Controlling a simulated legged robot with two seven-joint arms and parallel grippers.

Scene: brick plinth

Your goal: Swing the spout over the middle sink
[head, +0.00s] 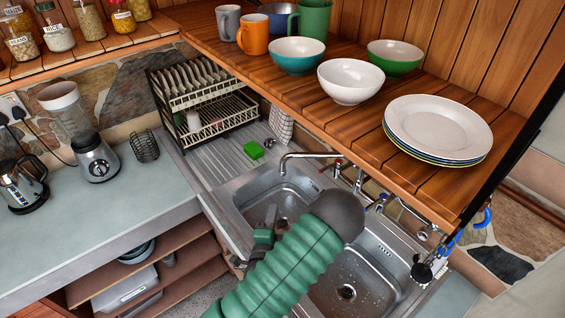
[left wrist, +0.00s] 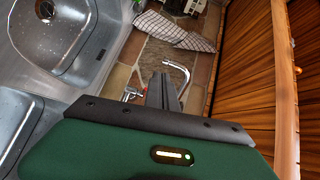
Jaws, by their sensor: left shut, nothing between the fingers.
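The curved chrome spout (head: 310,155) reaches left from the tap body, its tip over the left sink basin (head: 240,200). A second basin (head: 375,270) lies to the right; I see two basins and cannot tell a separate middle one. My left gripper (head: 270,214) is shut and empty, over the left basin and partly behind my green arm. In the left wrist view its dark fingers (left wrist: 162,90) are together, overlapping the view of the spout (left wrist: 182,67). I see no contact with the spout, but the depth between them is unclear. My right gripper is not in view.
A wooden shelf (head: 290,85) with bowls, mugs and plates overhangs the back of the sink. A dish rack (head: 205,100) and green sponge (head: 253,150) stand at the left. Tap handles and a blue hose (head: 487,217) are on the right.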

